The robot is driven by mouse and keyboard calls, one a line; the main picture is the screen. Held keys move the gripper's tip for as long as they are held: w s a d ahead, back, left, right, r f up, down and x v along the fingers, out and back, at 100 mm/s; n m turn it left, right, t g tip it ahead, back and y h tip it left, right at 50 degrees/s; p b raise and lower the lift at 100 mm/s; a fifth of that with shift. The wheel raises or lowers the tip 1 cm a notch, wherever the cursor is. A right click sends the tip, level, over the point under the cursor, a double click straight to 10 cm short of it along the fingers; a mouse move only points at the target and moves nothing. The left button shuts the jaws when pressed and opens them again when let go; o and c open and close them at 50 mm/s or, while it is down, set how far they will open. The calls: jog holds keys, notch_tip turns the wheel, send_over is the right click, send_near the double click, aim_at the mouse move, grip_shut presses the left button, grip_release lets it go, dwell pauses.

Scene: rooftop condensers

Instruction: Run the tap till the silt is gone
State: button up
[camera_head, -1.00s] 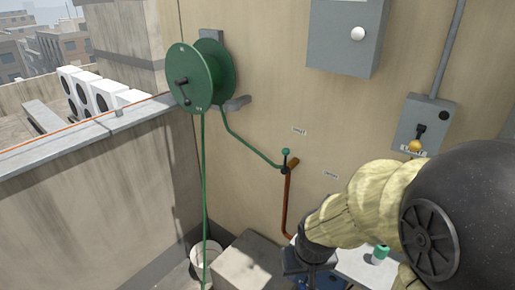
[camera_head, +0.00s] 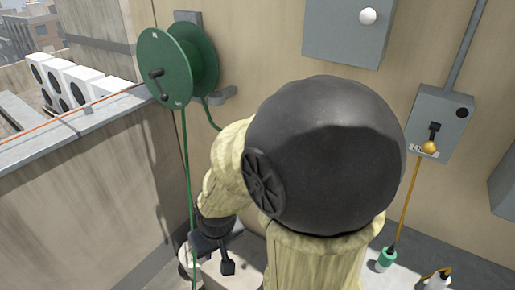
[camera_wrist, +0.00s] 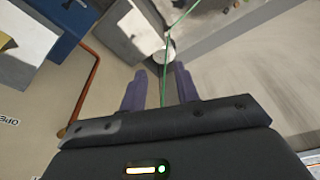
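The tap is hidden behind my arm in the head view. In the wrist view its orange-brown pipe (camera_wrist: 88,92) runs down the left side. A green hose (camera_head: 186,165) hangs from the green reel (camera_head: 172,68) on the wall. My gripper (camera_head: 213,256) is low beside the hanging hose, over the bucket area. In the wrist view its two fingers (camera_wrist: 160,82) are apart, and the hose (camera_wrist: 165,65) passes between them in the picture; I see no grip on it. A small white round thing (camera_wrist: 163,50), perhaps the bucket, shows beyond the fingertips.
A green-capped bottle (camera_head: 386,259) and a white bottle (camera_head: 438,281) stand at lower right. A parapet (camera_head: 80,165) closes the left side.

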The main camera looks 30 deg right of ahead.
jog(key=w+d+f+m+t+h+b, duration=0.5)
jog(key=w+d, duration=0.3)
jog(key=w, duration=0.4)
jog(key=d+r+m+t+h+b, duration=0.2)
jog(key=d+r+m+h+b, duration=0.2)
jog(key=d+h, duration=0.6)
jog(key=shift+s+d+r+m, duration=0.4)
jog(key=shift+d+r+m, duration=0.45)
jog(key=shift+d+m, duration=0.25)
jog(key=p+x, duration=0.1)
jog(key=x, duration=1.6)
jog(key=shift+w+r, duration=0.1)
jog(key=shift+w, duration=0.15)
